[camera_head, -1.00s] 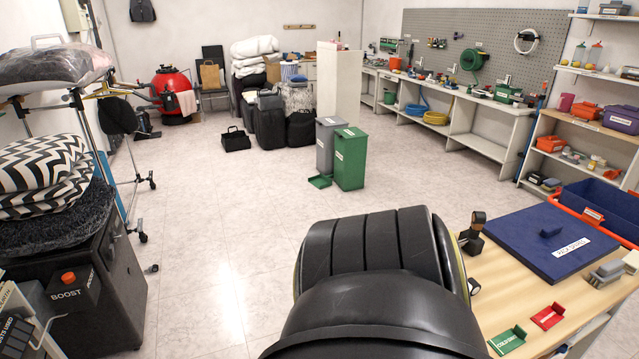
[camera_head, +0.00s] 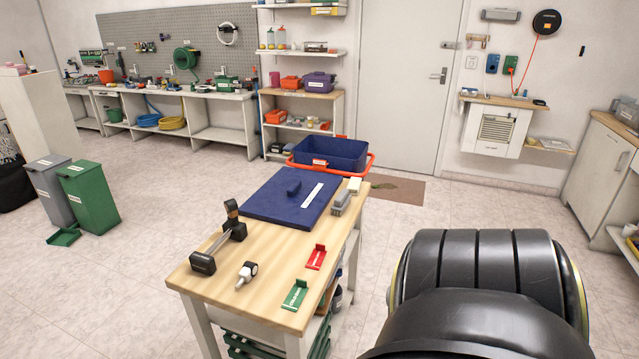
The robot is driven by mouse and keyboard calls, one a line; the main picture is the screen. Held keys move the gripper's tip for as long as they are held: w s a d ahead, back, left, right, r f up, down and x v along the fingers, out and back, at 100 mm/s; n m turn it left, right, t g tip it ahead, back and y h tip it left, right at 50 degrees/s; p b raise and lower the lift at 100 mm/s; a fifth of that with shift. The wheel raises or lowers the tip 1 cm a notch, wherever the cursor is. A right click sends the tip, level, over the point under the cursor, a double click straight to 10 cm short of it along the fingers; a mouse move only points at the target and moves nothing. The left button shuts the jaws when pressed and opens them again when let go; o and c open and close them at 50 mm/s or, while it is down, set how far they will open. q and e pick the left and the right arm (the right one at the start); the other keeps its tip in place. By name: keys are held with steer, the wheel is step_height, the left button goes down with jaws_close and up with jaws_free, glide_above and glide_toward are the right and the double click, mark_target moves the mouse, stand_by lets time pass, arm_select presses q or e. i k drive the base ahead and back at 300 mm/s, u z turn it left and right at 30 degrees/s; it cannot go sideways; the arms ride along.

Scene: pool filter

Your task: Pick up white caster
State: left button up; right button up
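A small white caster (camera_head: 245,275) with a dark wheel lies on the near left part of the wooden workbench (camera_head: 272,249). It sits just right of a dark clamp-like tool (camera_head: 220,242) and apart from it. The caster is small in this view, so its fine shape is hard to tell. Neither of my grippers is in view. A large black rounded part of my own body fills the lower right.
A blue mat (camera_head: 280,208) covers the bench's far part. A green tray (camera_head: 295,294) and a red tray (camera_head: 316,257) lie near its right edge. A blue crate (camera_head: 331,153) stands behind.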

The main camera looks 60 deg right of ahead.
mark_target(249, 270)
steer(key=z, duration=0.2)
steer(key=i, duration=2.55)
steer(key=z, duration=1.75)
